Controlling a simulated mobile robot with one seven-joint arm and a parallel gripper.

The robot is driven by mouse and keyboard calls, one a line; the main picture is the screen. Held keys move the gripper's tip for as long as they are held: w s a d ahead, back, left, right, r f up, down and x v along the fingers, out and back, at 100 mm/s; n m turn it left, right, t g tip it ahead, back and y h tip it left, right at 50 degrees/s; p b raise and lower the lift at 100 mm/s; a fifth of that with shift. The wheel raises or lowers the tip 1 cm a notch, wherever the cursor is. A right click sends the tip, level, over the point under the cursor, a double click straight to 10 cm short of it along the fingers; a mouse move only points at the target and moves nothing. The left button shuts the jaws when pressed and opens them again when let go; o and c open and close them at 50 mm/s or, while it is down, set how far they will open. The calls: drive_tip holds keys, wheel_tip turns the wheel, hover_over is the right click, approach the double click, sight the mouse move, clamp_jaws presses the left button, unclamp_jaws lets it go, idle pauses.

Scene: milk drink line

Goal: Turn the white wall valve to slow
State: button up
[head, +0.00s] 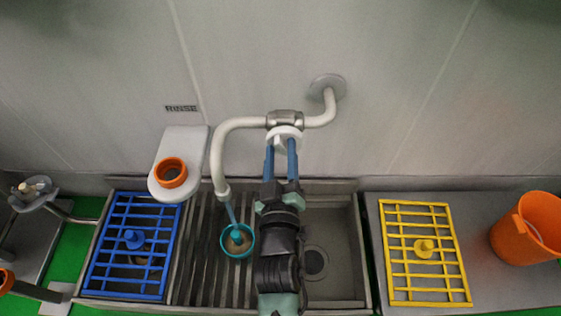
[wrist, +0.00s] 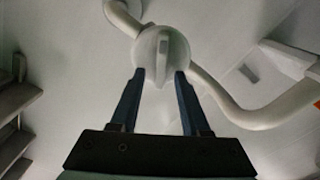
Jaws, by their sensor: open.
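The white wall valve (head: 284,132) is a round knob on a white pipe with a metal fitting, in front of the grey wall. In the wrist view the valve (wrist: 161,50) shows a raised ridge that stands about upright in the picture. My gripper (head: 280,146) reaches up to it from below in the head view. Its two blue fingers are apart, and the fingertips (wrist: 157,72) lie at either side of the ridge's lower part. I cannot tell whether they touch the knob. A thin stream runs from the spout (head: 222,190) into a teal cup (head: 225,252).
The sink (head: 345,215) lies below the valve. A blue rack (head: 93,275) is at the left and a yellow rack (head: 392,270) at the right. An orange bucket (head: 513,245) stands far right. An orange cup (head: 171,172) sits on a pale wall shelf (head: 185,142).

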drive_tip(key=s+p, duration=0.2)
drive_tip(key=s, duration=1.1)
